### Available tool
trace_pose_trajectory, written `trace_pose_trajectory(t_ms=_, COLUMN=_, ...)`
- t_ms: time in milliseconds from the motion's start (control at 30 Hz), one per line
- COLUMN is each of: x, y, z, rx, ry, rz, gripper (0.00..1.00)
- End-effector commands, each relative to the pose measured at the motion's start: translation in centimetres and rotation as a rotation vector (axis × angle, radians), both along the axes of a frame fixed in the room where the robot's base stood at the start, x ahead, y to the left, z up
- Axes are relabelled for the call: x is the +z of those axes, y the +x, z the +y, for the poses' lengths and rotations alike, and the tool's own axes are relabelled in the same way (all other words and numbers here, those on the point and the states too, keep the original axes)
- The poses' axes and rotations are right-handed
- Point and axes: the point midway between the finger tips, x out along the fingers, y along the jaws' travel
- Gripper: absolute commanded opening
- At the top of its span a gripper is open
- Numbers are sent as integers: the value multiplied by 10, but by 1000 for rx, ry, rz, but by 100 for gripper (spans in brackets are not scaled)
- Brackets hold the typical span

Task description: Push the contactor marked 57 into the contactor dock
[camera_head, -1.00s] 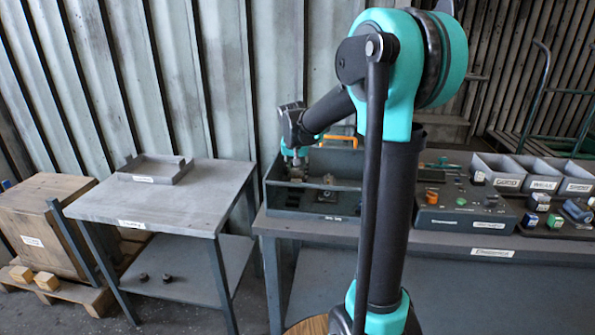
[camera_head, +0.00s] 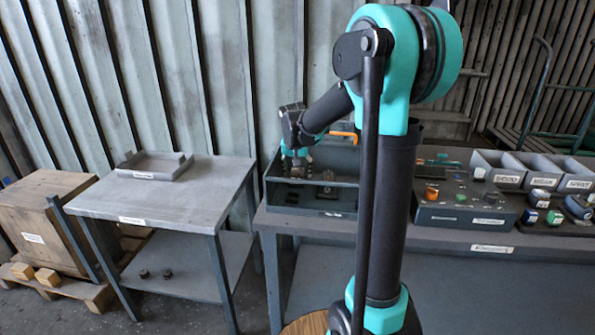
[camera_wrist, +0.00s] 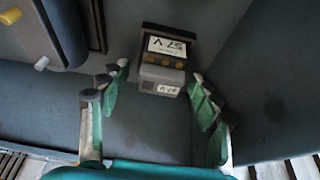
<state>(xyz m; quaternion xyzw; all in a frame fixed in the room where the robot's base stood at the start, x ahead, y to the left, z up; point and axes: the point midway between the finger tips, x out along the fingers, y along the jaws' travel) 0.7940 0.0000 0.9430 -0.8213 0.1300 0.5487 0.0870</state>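The contactor marked 57 (camera_wrist: 164,62) shows in the wrist view as a small grey and black block with yellow-orange dots and white labels reading 57, upside down in the picture. It sits by the dark floor of the grey bin (camera_head: 322,207). My gripper (camera_wrist: 161,82) is open, with one finger on each side of the block and visible gaps to it. In the head view my gripper (camera_head: 296,160) is low inside the bin's left part. I cannot make out the contactor dock for certain; the block's underside and its seating are hidden.
The bin walls stand close around my gripper. A grey box with white and orange knobs (camera_wrist: 62,30) is at the wrist view's upper left. A control panel (camera_head: 460,205) and small labelled bins (camera_head: 500,170) stand to the right. A side table with a tray (camera_head: 155,166) is at left.

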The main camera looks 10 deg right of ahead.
Motion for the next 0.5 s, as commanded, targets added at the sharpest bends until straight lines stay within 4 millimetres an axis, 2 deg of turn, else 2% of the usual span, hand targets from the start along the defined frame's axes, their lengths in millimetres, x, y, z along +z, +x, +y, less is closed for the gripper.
trace_pose_trajectory(t_ms=267, x=1, y=-1, z=0, rx=0, ry=0, rz=0, gripper=63)
trace_pose_trajectory(t_ms=367, x=8, y=-3, z=1, rx=1, ry=0, rz=0, gripper=63)
trace_pose_trajectory(t_ms=500, x=28, y=-12, z=3, rx=1, ry=0, rz=0, gripper=63)
